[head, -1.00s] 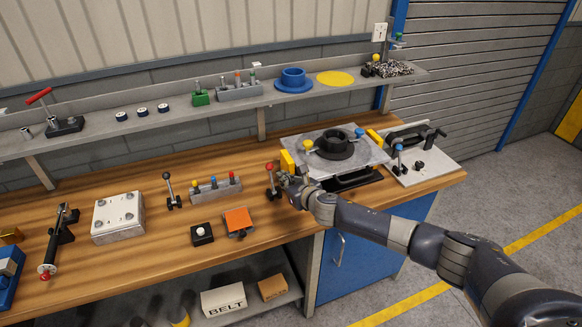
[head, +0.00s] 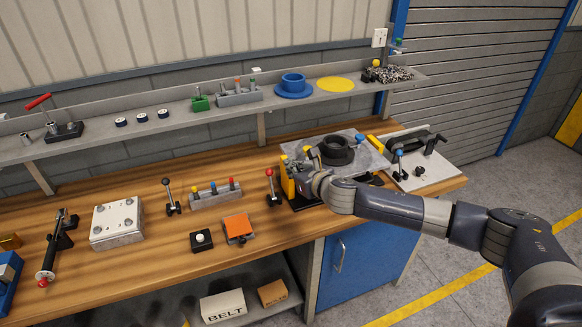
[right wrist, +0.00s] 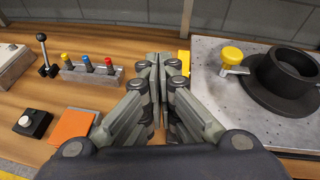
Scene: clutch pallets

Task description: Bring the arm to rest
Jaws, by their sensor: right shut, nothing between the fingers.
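My right gripper (head: 305,163) reaches in from the right and hangs over the left edge of the metal pallet plate (head: 372,160). In the right wrist view its fingers (right wrist: 161,75) are together and hold nothing. A black clutch hub (head: 337,149) stands on the plate, right of the gripper. A yellow-knobbed clamp (right wrist: 231,57) on the plate shows in the right wrist view. A yellow block (head: 287,181) is at the plate's left edge, partly hidden by the gripper. My left gripper is not in view.
A red-knobbed lever (head: 270,186) stands close left of the gripper. An orange pad (head: 238,226), a black button box (head: 201,240) and a peg block (head: 216,194) lie further left. A white fixture plate (head: 425,172) stands at right. A shelf (head: 200,115) runs behind.

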